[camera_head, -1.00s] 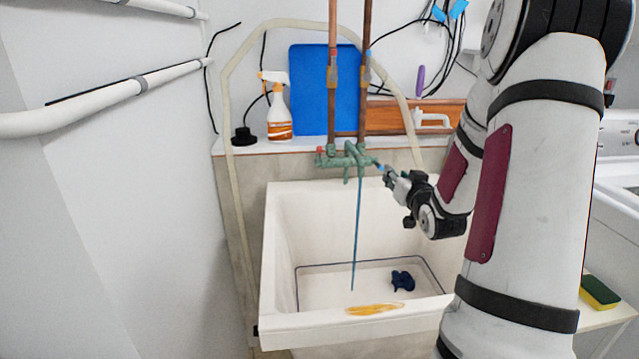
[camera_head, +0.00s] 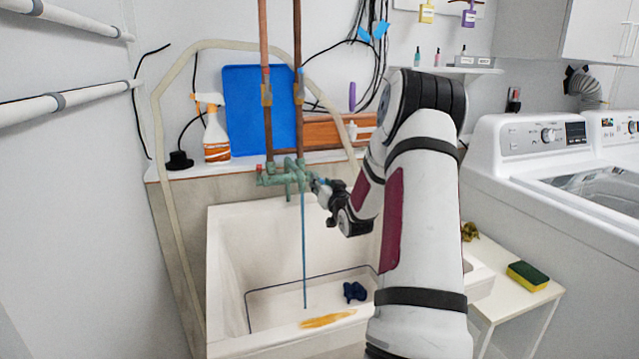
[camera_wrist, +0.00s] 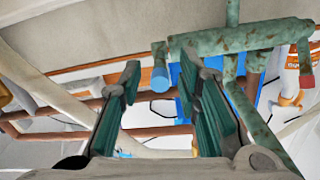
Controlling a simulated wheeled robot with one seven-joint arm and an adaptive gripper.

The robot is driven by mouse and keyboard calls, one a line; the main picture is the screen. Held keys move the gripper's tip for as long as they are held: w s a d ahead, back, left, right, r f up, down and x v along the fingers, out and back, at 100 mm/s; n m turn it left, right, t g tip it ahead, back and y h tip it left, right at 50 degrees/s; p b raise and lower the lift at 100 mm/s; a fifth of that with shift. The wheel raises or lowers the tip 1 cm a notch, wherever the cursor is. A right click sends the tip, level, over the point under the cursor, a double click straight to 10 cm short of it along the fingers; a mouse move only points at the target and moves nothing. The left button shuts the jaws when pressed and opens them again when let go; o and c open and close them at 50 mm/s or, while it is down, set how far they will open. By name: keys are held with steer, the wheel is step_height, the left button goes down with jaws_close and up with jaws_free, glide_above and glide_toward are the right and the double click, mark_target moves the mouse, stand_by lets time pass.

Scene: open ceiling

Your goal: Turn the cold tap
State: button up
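The green, weathered tap assembly (camera_head: 287,175) sits on two copper pipes above the white sink. Its blue-ended handle, the cold tap (camera_wrist: 160,78), shows in the wrist view; the red-ended handle (camera_wrist: 306,81) is at the other end. In the head view the red end (camera_head: 261,181) is on the left. My gripper (camera_head: 318,187) is at the right end of the tap assembly. In the wrist view my gripper (camera_wrist: 160,66) is open, and the blue handle appears between its fingertips. I cannot tell whether the fingers touch it. A thin blue stream (camera_head: 304,250) drops from the spout into the sink.
The white sink (camera_head: 225,260) holds a dark blue item (camera_head: 354,291). A spray bottle (camera_head: 215,135) and blue board (camera_head: 235,100) stand on the ledge behind. A small table (camera_head: 500,290) with a sponge (camera_head: 527,276) and a white washer (camera_head: 560,190) are at the right.

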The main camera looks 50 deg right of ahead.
steer(key=shift+x, duration=1.1)
jaws_close()
steer(key=shift+r, duration=0.1)
